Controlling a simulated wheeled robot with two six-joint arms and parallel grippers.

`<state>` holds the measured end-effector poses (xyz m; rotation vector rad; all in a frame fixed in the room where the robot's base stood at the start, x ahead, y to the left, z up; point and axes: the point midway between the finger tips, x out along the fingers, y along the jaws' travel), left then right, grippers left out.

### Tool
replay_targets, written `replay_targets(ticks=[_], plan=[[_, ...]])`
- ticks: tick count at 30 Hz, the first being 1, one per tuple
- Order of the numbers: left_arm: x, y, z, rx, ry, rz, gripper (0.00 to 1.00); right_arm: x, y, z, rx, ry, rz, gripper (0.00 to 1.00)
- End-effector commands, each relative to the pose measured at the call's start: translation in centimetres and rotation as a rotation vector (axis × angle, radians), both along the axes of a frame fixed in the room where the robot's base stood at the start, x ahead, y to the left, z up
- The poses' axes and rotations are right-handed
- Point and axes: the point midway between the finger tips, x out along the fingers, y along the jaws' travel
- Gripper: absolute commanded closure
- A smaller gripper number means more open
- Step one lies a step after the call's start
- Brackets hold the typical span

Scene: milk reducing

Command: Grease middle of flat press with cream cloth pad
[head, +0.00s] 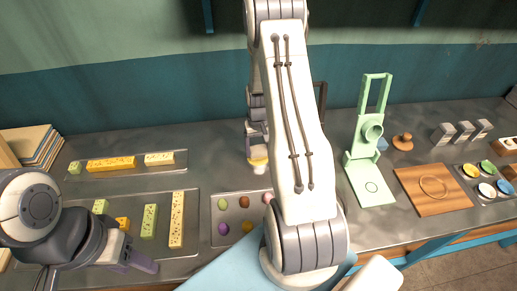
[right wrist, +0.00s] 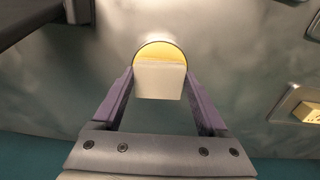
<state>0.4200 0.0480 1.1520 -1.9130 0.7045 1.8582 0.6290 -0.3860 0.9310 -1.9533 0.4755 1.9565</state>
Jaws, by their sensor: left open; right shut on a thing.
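The cream cloth pad (right wrist: 160,82) is between the purple fingers of my right gripper (right wrist: 160,88) in the right wrist view. It overlaps a round yellow surface (right wrist: 160,50); I cannot tell if they touch. In the head view my right gripper (head: 257,137) is at a small pale cup-like thing with yellow on it (head: 258,163), partly hidden by my arm. The mint-green flat press (head: 370,192) stands to the right, its upper part raised and a ring marked on its flat base. My left gripper (head: 143,264) is open and empty at the lower left.
A wooden board with a ring (head: 408,184) lies right of the press. Metal trays with yellow blocks (head: 187,156) fill the left. A tray with several colored egg-shaped pieces (head: 234,213) sits at front centre. Small colored dishes (head: 470,170) stand far right. My right arm hides the middle.

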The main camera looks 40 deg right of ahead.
Motion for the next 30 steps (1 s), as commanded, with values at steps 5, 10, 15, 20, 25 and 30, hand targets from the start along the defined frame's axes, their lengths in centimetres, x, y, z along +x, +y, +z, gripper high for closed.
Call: replay_targets(ticks=[5, 10, 15, 20, 25, 30], plan=[[0.0, 0.0, 1.6, 0.0, 0.0, 0.0, 0.5, 0.0, 0.0, 1.9, 0.0, -0.001, 0.0, 0.68], [0.0, 0.0, 2.7, 0.0, 0.0, 0.0, 0.5, 0.0, 0.0, 3.3, -0.001, -0.002, 0.0, 0.68], [0.0, 0.0, 3.7, 0.0, 0.0, 0.0, 0.5, 0.1, 0.0, 4.7, -0.001, -0.002, 0.0, 0.68], [0.0, 0.0, 4.7, 0.0, 0.0, 0.0, 0.5, 0.0, 0.0, 5.9, 0.0, -0.001, 0.0, 0.68], [0.0, 0.0, 4.8, 0.0, 0.0, 0.0, 0.5, 0.0, 0.0, 6.1, 0.0, -0.001, 0.0, 0.68], [0.0, 0.0, 4.7, 0.0, 0.0, 0.0, 0.5, 0.0, 0.0, 6.1, 0.0, -0.001, 0.0, 0.68]])
